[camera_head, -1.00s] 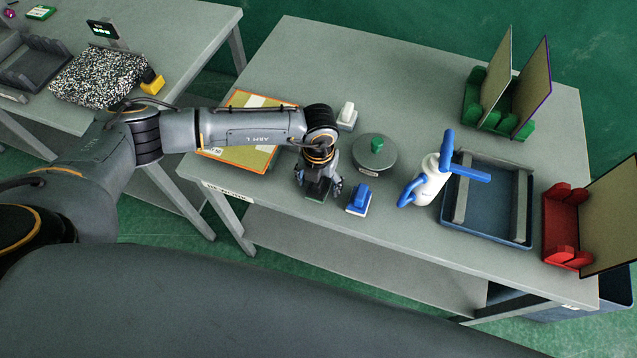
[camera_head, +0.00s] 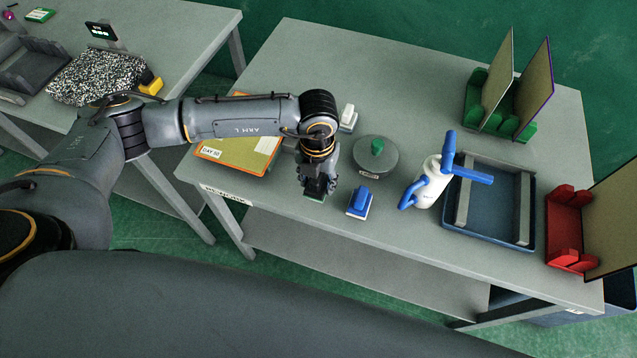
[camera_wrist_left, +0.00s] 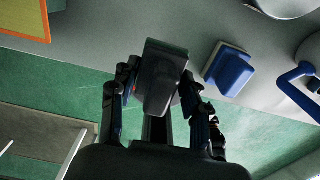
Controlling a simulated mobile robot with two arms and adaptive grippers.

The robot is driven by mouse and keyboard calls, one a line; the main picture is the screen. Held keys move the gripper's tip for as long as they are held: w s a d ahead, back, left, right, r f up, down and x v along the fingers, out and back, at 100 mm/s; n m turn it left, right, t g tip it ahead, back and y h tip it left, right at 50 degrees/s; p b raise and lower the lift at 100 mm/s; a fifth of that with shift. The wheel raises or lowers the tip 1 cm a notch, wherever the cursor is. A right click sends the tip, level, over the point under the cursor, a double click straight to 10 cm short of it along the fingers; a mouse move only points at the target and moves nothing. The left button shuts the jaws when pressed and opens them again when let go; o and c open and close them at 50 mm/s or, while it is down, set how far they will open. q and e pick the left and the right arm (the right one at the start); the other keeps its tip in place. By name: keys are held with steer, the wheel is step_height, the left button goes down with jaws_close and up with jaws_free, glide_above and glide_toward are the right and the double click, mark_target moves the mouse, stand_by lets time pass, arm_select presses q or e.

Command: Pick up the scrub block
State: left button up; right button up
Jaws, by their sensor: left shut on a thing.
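A dark scrub block (camera_wrist_left: 165,62) with a raised grip sits between the fingers of my left gripper (camera_wrist_left: 159,82) in the left wrist view. In the head view my left gripper (camera_head: 318,183) points down near the table's front edge, shut on this block, whose green lower part (camera_head: 315,197) shows below the fingers. I cannot tell whether the block is clear of the tabletop. A blue block with a pale base (camera_head: 360,202) stands just right of the gripper, apart from it; it also shows in the wrist view (camera_wrist_left: 232,74). My right gripper is not in view.
A white block (camera_head: 348,118) and a round grey disc with a green knob (camera_head: 376,158) stand behind. A white-and-blue spray bottle (camera_head: 428,188), blue tray (camera_head: 495,232), and green (camera_head: 515,128) and red (camera_head: 567,225) racks lie right. An orange-edged folder (camera_head: 240,157) lies left.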

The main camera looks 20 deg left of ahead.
arm_select(q)
steer(key=s+d+r+b, duration=0.1)
steer(key=s+r+b, duration=0.3)
steer(key=s+r, duration=0.4)
steer(key=shift+s+d+r, duration=0.15)
steer(key=shift+s+d, duration=0.2)
steer(key=shift+s, duration=1.9)
